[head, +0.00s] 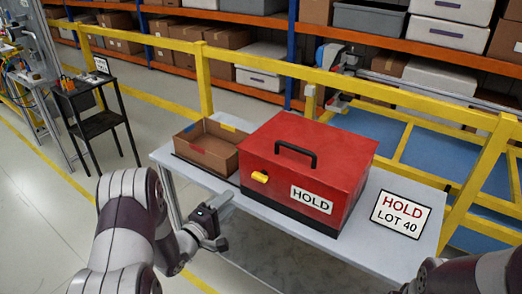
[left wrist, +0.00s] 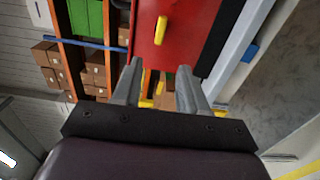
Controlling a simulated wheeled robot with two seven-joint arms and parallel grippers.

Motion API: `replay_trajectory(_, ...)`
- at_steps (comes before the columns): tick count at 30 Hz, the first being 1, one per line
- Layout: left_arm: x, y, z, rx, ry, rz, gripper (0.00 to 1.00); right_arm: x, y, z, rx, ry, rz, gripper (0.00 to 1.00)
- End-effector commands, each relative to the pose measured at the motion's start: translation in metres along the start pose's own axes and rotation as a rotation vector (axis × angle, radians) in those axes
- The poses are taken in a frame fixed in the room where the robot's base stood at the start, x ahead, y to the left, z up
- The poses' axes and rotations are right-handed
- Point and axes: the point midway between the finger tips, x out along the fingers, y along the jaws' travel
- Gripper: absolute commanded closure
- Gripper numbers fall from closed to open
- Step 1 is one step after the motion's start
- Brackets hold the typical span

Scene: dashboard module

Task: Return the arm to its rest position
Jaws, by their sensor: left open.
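My left arm (head: 128,225) comes in from the lower left in the head view. Its gripper (head: 222,221) is open and empty, in front of the table's near edge and apart from the red box (head: 330,160). In the left wrist view the two fingers (left wrist: 159,70) stand apart with nothing gripped between them. The red box with its yellow latch (left wrist: 161,30) lies beyond the fingertips there. Part of my right arm (head: 465,275) shows at the lower right of the head view; its gripper is out of view.
The grey table (head: 270,243) bears the red box, an open cardboard bin (head: 208,157) and a "HOLD LOT 40" sign (head: 401,213). A yellow rail (head: 205,85) runs behind it. A black cart (head: 100,122) stands at the left. Floor left of the table is clear.

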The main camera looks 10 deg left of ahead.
Motion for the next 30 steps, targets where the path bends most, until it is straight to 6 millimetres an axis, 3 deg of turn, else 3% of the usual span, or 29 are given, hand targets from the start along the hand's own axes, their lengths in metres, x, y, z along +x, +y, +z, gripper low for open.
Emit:
replay_trajectory(3, 0.000, -0.004, -0.001, 0.068, 0.002, -0.021, 0.57, 0.000, 0.000, 0.000, 0.000, 0.000, 0.000, 0.57)
replay_trajectory(5, -0.003, -0.028, -0.006, 0.198, 0.022, -0.135, 0.57, 0.000, 0.000, 0.000, 0.000, 0.000, 0.000, 0.57)
replay_trajectory(6, -0.012, -0.054, -0.012, 0.300, 0.039, -0.275, 0.57, 0.000, 0.000, 0.000, 0.000, 0.000, 0.000, 0.57)
replay_trajectory(8, -0.036, -0.088, -0.024, 0.482, 0.039, -0.535, 0.57, -0.001, 0.000, 0.000, 0.000, 0.000, 0.000, 0.57)
replay_trajectory(9, -0.056, -0.099, -0.027, 0.605, -0.002, -0.718, 0.57, -0.004, 0.000, 0.000, 0.000, 0.000, 0.000, 0.57)
replay_trajectory(11, -0.090, -0.101, -0.020, 0.754, -0.128, -0.977, 0.57, -0.009, 0.000, -0.001, 0.000, 0.000, 0.000, 0.57)
replay_trajectory(14, -0.151, -0.072, 0.021, 0.891, -0.459, -1.288, 0.57, -0.019, 0.000, -0.002, 0.000, 0.000, 0.000, 0.57)
replay_trajectory(15, -0.172, -0.053, 0.044, 0.911, -0.600, -1.353, 0.57, -0.024, 0.000, -0.003, 0.000, 0.000, 0.000, 0.57)
replay_trajectory(18, -0.207, -0.009, 0.096, 0.920, -0.841, -1.396, 0.57, -0.033, 0.000, -0.004, 0.000, 0.000, 0.000, 0.57)
replay_trajectory(21, -0.206, 0.028, 0.126, 0.965, -0.866, -1.339, 0.57, -0.041, 0.000, -0.005, 0.000, 0.000, 0.000, 0.57)
replay_trajectory(23, -0.198, 0.039, 0.131, 1.014, -0.859, -1.300, 0.57, -0.042, 0.000, -0.005, 0.000, 0.000, 0.000, 0.57)
replay_trajectory(30, -0.192, 0.042, 0.136, 1.045, -0.868, -1.280, 0.57, -0.042, 0.000, -0.005, 0.000, 0.000, 0.000, 0.57)
